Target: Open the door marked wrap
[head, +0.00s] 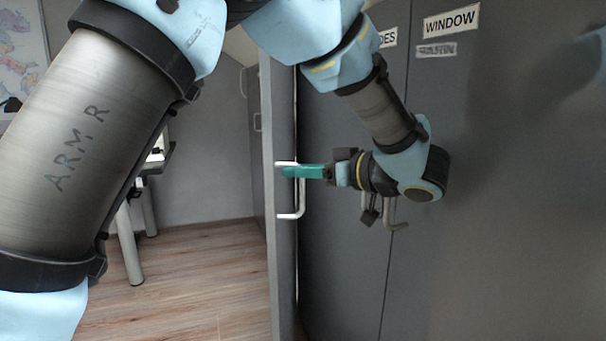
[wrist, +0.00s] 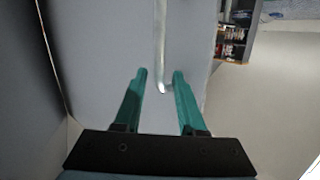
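No label reading "wrap" is readable in either view. A grey door panel (head: 270,240) stands nearly edge-on to me in the head view, jutting out from the cabinet front. Its D-shaped metal handle (head: 301,205) is on its right side. My gripper (head: 287,171) reaches leftward to the upper part of this handle, its teal fingers overlapping it in the picture. In the wrist view my gripper (wrist: 159,73) is open, with the handle bar (wrist: 161,50) between its two fingers. I cannot tell whether they touch it.
Grey cabinet doors to the right carry a "WINDOW" label (head: 451,20), a partly hidden label ending "DES" (head: 388,38) and a faded, unreadable plate (head: 436,50). Another handle (head: 392,215) is behind my wrist. Wooden floor (head: 190,285) is clear left of the panel. A shelf (wrist: 237,35) shows beyond it.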

